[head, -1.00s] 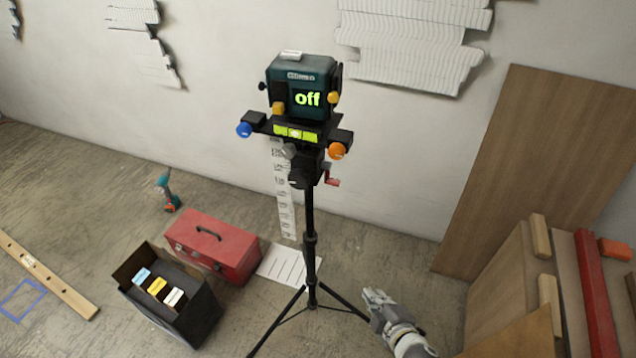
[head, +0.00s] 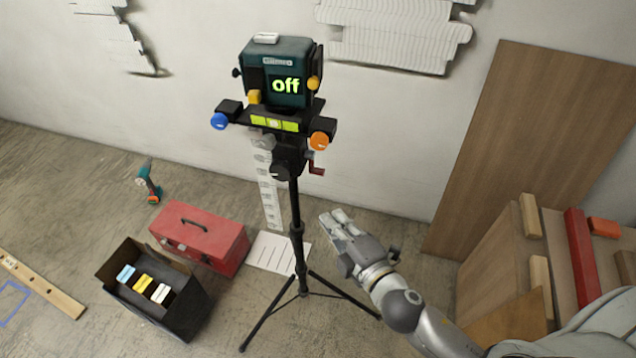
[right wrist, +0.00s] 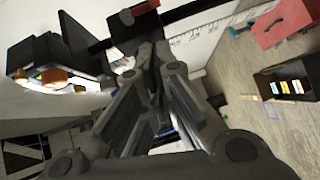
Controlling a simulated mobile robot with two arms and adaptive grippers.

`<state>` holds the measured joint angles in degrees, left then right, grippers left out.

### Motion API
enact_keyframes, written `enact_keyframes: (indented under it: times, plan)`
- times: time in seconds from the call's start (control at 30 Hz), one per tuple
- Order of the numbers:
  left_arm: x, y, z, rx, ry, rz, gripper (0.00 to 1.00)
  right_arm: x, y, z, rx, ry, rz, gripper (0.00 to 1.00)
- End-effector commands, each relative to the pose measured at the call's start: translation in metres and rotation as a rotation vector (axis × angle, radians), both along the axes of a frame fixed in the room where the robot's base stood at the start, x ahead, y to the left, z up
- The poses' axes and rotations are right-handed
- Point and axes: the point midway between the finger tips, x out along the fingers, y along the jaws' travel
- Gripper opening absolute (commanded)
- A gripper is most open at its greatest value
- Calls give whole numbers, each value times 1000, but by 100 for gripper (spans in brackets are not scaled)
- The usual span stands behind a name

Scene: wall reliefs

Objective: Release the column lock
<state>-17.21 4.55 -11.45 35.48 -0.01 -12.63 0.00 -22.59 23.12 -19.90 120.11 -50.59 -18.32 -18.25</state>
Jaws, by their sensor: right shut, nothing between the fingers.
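A black tripod column (head: 295,212) stands upright and carries a dark teal device (head: 264,82) whose display reads "off". Below the device are a blue knob (head: 219,121), an orange knob (head: 319,141), a grey knob (head: 263,139) and a black knob (head: 280,173). A red crank handle (head: 317,170) sticks out on the right of the column head; a red part also shows at the top of the right wrist view (right wrist: 143,9). I cannot tell which part is the column lock. My right gripper (head: 334,219) is shut and empty, right of the column and below the crank, apart from both. My left gripper is out of view.
A red toolbox (head: 200,235), an open black box (head: 170,300) with coloured items, and a drill (head: 150,186) are on the floor at left. Tripod legs (head: 345,296) spread below. A wood panel (head: 535,150) leans at right, behind stacked boards (head: 500,270).

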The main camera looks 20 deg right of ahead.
Motion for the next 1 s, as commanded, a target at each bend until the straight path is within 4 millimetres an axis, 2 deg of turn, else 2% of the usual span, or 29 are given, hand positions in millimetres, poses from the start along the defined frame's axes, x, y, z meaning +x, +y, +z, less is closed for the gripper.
enact_keyframes:
  times: [0.17,0.6,0.8,1.0]
  plan:
    - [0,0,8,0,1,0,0,21,4,0,1,-2,0,0]
    - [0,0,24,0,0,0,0,99,20,-11,1,-1,0,0]
    - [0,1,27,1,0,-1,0,119,3,-19,-1,1,-1,0]
    - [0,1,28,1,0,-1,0,126,-3,-21,1,1,0,0]
